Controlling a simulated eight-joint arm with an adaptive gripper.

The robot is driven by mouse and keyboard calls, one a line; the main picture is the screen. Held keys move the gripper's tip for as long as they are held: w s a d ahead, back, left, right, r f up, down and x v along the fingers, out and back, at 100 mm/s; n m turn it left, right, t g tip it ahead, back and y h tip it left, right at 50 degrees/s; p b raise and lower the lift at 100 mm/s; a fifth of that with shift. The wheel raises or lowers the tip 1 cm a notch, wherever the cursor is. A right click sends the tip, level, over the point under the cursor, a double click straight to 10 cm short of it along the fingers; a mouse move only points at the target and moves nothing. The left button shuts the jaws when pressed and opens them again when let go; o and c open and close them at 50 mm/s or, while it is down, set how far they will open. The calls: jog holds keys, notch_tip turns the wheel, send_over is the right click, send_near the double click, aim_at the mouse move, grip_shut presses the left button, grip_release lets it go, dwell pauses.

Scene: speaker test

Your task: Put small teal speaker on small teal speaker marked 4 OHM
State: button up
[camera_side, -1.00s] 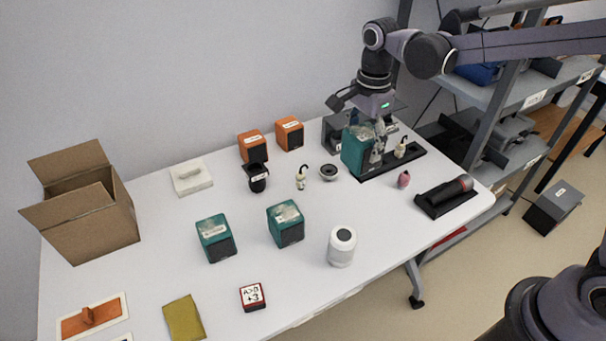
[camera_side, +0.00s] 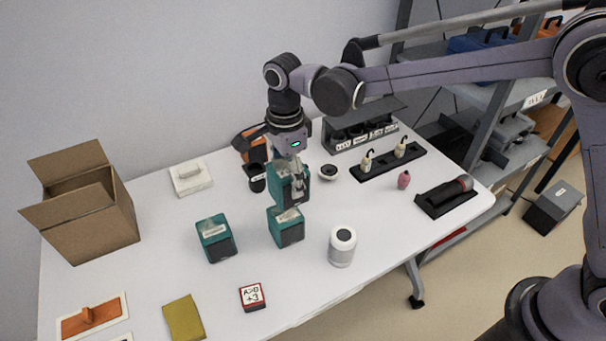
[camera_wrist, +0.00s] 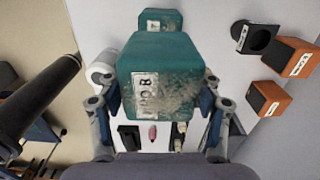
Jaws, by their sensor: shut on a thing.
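My gripper (camera_side: 291,172) is shut on a teal speaker (camera_side: 286,189), held up off the table. In the wrist view the held speaker (camera_wrist: 165,75) fills the middle, with a scuffed face and a label that seems to read 8 OHM. In the side view it overlaps the top of a second teal speaker (camera_side: 288,232) on the table; I cannot tell whether they touch. A teal speaker also shows past the held one in the wrist view (camera_wrist: 160,18). Another teal speaker (camera_side: 217,242) stands to the left. The labels on the table speakers are too small to read.
A white cylinder (camera_side: 342,247) stands right of the teal speakers. A red-edged card block (camera_side: 252,297) lies in front. A black cup-like holder (camera_side: 257,180) and orange speaker (camera_side: 247,140) are behind. A cardboard box (camera_side: 95,225) stands at left; a black tray (camera_side: 390,163) lies at right.

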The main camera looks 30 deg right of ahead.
jog(key=shift+a+f, duration=0.35)
jog(key=shift+a, duration=0.2)
jog(key=shift+f, duration=2)
jog(key=o, duration=1.7)
jog(key=shift+f, duration=0.15)
